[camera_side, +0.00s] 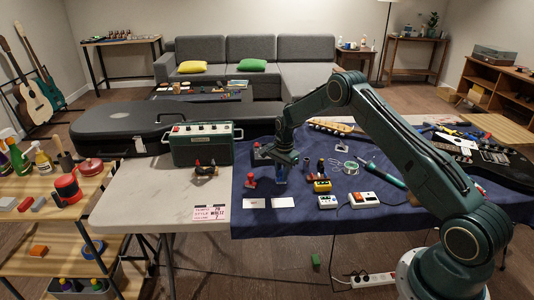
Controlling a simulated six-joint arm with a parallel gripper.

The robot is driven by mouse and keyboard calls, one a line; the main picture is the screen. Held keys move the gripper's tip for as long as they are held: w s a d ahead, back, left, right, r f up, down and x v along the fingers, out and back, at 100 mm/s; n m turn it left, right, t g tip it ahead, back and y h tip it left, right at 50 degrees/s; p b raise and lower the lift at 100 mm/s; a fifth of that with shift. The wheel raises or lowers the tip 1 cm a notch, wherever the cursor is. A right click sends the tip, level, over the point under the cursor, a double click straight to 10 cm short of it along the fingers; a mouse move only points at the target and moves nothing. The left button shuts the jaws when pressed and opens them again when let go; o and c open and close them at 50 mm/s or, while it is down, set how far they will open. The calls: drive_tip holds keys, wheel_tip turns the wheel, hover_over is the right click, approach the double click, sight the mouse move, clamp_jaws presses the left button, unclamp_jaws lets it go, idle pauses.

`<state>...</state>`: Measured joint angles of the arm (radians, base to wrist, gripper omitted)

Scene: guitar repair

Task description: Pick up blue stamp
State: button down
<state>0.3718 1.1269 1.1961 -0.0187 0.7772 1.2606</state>
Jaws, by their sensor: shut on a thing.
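The blue stamp (281,177) is in the side view, just under my gripper (282,168), near the middle of the dark blue cloth. My gripper points down and is shut on the blue stamp. The fingers hide the stamp's upper part. I cannot tell whether its bottom touches the cloth.
A green amplifier (201,144) stands further left. Small bottles (307,165), a yellow pedal (322,186) and a white pedal (363,199) are close on the right.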

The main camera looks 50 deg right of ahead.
drive_tip(key=shift+r, duration=0.1)
wheel_tip(320, 180, up, 20)
idle(0.8)
idle(0.3)
drive_tip(key=c, duration=1.8)
unclamp_jaws()
drive_tip(key=shift+c, duration=1.3)
hover_over(281, 172)
drive_tip(key=s+a, duration=0.7)
drive_tip(key=a, duration=0.1)
wheel_tip(281, 172, down, 13)
drive_tip(key=shift+d, duration=0.2)
